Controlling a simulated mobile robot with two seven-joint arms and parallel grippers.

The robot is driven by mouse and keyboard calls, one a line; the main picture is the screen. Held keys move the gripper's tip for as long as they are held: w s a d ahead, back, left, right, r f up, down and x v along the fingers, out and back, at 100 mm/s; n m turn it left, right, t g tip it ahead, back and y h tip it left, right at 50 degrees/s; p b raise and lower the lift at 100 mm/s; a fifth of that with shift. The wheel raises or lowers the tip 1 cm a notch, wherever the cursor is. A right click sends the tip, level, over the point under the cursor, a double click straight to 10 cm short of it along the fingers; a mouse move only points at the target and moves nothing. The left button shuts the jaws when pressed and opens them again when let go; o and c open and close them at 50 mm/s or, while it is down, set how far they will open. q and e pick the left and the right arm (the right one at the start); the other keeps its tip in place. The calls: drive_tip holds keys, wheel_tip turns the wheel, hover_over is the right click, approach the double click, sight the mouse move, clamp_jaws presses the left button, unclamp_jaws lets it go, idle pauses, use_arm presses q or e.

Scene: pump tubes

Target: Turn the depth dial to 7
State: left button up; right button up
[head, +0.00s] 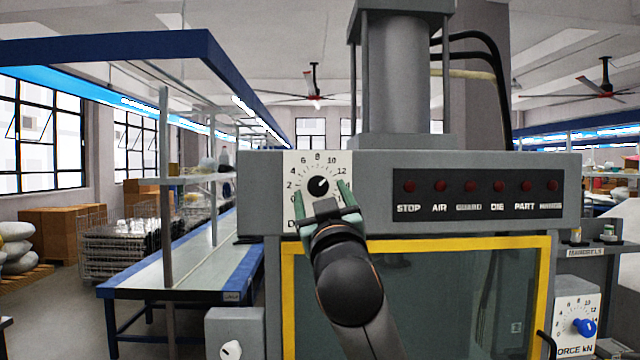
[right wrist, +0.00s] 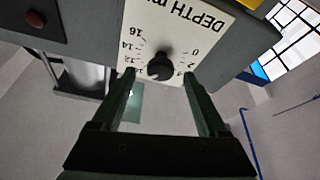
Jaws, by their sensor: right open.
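The depth dial is a black round knob (head: 318,186) on a white scale plate (head: 299,162) at the left end of the press's grey top beam. Its white mark points up and right, roughly between 10 and 12. My right gripper (head: 322,198) is open just in front of the plate, its fingers below and to either side of the knob. In the right wrist view the knob (right wrist: 160,67) shows between the two fingertips (right wrist: 160,76), with gaps on both sides. I cannot tell how far the fingertips are from the plate. My left gripper is not in view.
A row of red indicator lights (head: 470,186) runs along the beam to the right. A yellow-framed guard window (head: 415,244) lies below. A second dial with a blue knob (head: 584,327), marked force kN, stands at lower right. A blue-edged workbench (head: 180,264) stands at left.

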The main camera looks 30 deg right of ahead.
drive_tip(key=shift+x, duration=0.8)
drive_tip(key=shift+c, duration=0.2)
clamp_jaws()
